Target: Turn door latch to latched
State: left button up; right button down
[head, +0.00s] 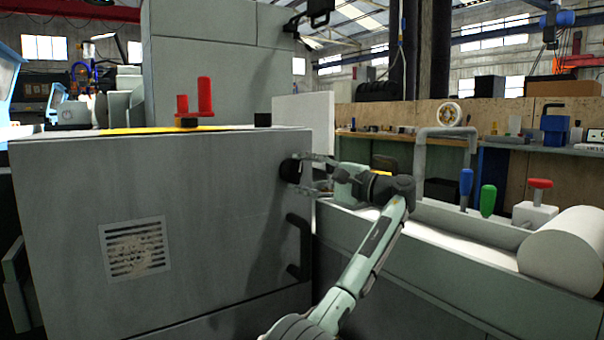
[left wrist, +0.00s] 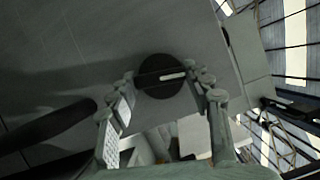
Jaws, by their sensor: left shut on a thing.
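The door latch (head: 288,169) is a round black knob near the upper right edge of the grey door (head: 210,215). In the left wrist view the latch (left wrist: 158,88) is a black disc with a short white mark, lying roughly level and reaching from the middle to the right. My left gripper (head: 304,174) reaches the latch from the right. In the left wrist view its fingers (left wrist: 162,80) stand on both sides of the latch, shut on it. The fingers partly cover the knob in the head view. My right gripper is not in view.
A black door handle (head: 299,246) sits below the latch. It also shows in the left wrist view (left wrist: 45,137). Red knobs (head: 204,96) stand on top of the machine. To the right are a bent grey pipe (head: 446,132), blue and green levers (head: 488,200) and a white cylinder (head: 565,255).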

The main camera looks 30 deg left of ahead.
pick_arm(q)
jog(key=shift+r+n+h, duration=0.1)
jog(key=shift+n+h, duration=0.2)
jog(key=shift+n, duration=0.8)
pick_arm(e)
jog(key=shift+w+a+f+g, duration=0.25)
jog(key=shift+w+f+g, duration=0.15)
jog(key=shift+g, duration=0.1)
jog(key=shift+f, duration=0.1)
pick_arm(q)
jog(key=o, duration=1.2)
jog(key=shift+c, duration=0.2)
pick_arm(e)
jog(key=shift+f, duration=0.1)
pick_arm(q)
jog(key=d, duration=1.2)
